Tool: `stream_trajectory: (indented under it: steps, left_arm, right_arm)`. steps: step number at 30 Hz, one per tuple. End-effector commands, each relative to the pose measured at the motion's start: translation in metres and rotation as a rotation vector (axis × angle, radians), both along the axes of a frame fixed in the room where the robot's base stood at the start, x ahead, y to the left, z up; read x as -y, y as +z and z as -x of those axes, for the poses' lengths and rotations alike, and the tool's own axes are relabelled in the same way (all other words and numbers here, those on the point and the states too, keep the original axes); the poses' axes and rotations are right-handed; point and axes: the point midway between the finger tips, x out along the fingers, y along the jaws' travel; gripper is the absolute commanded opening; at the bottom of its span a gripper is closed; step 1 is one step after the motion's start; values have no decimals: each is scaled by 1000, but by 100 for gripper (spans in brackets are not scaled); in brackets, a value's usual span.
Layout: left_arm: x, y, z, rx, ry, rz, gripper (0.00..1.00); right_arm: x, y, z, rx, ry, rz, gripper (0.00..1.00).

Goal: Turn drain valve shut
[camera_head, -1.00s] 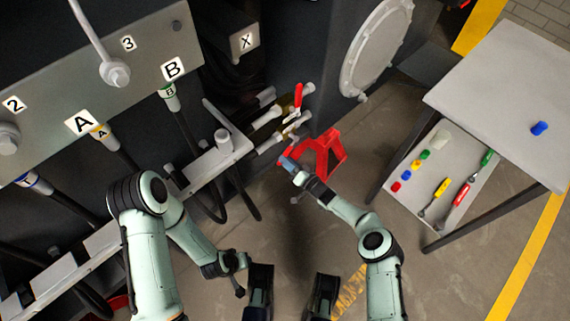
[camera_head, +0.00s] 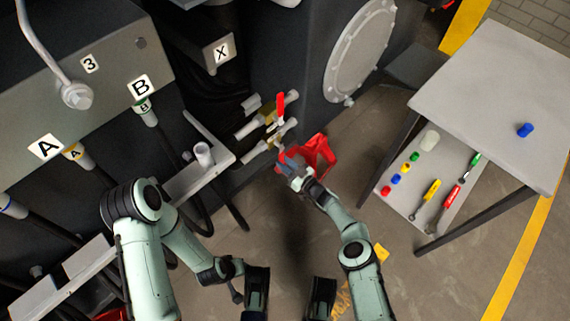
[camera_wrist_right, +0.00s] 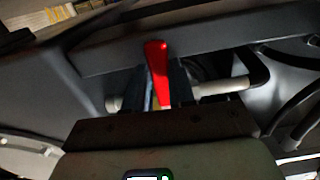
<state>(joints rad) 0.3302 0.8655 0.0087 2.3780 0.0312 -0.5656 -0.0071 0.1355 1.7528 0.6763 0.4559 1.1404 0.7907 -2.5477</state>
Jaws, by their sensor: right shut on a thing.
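The drain valve shows in the head view as a brass body (camera_head: 268,116) among pale pipe stubs low on the chassis, with a red handle (camera_head: 280,106) standing up from it. The handle's lower end is hidden there. My left gripper (camera_head: 237,286) hangs low, away from the valve, and its fingers are unclear.
A red container (camera_head: 320,158) stands on the floor just behind my right gripper. A grey table (camera_head: 490,90) with a lower shelf of tools is at the right. A chassis rail (camera_head: 195,175) and hanging black hoses lie left of the valve.

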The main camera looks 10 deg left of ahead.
Motion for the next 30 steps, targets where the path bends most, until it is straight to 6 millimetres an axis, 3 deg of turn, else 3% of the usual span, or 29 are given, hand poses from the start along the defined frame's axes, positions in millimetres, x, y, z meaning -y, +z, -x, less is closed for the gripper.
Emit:
stream_trajectory:
  steps: [19,20,21,22,30]
  left_arm:
    - [0,1,-1,3,0,-1,43]
    - [0,1,-1,3,0,-1,43]
    - [0,1,-1,3,0,-1,43]
    - [0,1,-1,3,0,-1,43]
    - [0,1,-1,3,0,-1,43]
  right_arm:
    - [2,-1,-1,45,-3,38,0]
    - [2,-1,-2,45,-4,38,31]
    - [2,-1,-2,45,-4,38,44]
    - [2,0,-1,44,-3,37,50]
    - [1,0,-1,43,-2,33,50]
